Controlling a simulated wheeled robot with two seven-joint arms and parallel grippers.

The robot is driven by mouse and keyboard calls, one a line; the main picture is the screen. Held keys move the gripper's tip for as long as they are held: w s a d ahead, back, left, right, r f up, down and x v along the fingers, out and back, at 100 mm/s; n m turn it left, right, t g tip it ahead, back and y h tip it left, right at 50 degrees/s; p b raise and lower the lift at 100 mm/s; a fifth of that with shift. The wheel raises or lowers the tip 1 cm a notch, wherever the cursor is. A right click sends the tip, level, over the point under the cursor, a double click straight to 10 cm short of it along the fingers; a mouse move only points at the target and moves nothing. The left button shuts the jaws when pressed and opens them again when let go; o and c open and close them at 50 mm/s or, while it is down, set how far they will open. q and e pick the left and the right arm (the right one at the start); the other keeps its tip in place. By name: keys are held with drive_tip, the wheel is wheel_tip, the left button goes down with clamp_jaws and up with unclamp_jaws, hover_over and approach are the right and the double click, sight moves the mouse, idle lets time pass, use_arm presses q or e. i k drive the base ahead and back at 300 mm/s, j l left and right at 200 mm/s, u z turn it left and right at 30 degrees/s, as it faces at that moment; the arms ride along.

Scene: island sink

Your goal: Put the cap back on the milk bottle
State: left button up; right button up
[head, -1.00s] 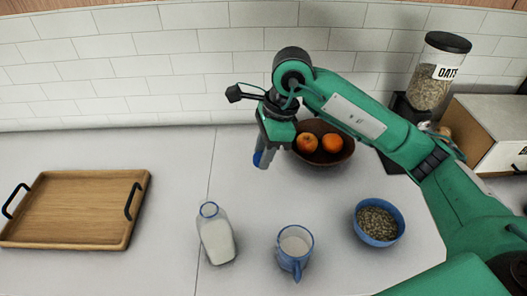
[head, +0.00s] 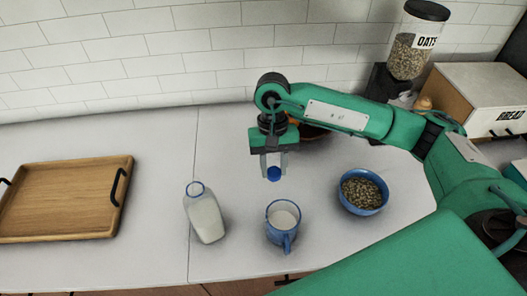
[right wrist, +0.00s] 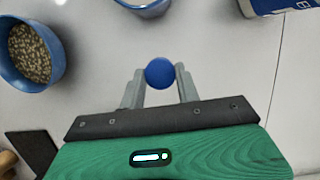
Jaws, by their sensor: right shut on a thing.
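The milk bottle (head: 206,217) stands upright on the counter in the head view, its blue-rimmed mouth uncovered. Part of it, blue and white, shows at the top right of the right wrist view (right wrist: 282,5). My right gripper (head: 275,165) is shut on the blue cap (head: 274,174). The cap sits between the fingertips in the right wrist view (right wrist: 160,73). Gripper and cap are above the counter, apart from the bottle, to its right and farther back in the head view. My left gripper is not in view.
A blue mug (head: 270,225) stands right of the bottle, in front of the cap. A blue bowl of oats or seeds (head: 380,205) is farther right. A wooden tray (head: 60,232) lies left. An oats jar (head: 405,60) and bread box (head: 480,95) stand back right. The fruit bowl is mostly hidden behind my arm.

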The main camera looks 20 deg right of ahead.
sight(202, 206)
drive_tip(key=l+u, duration=0.25)
drive_tip(key=k+l+u, duration=0.25)
drive_tip(key=l, duration=0.15)
drive_tip(key=l+u, duration=0.2)
drive_tip(key=k+l+u, duration=0.25)
drive_tip(key=l, duration=0.15)
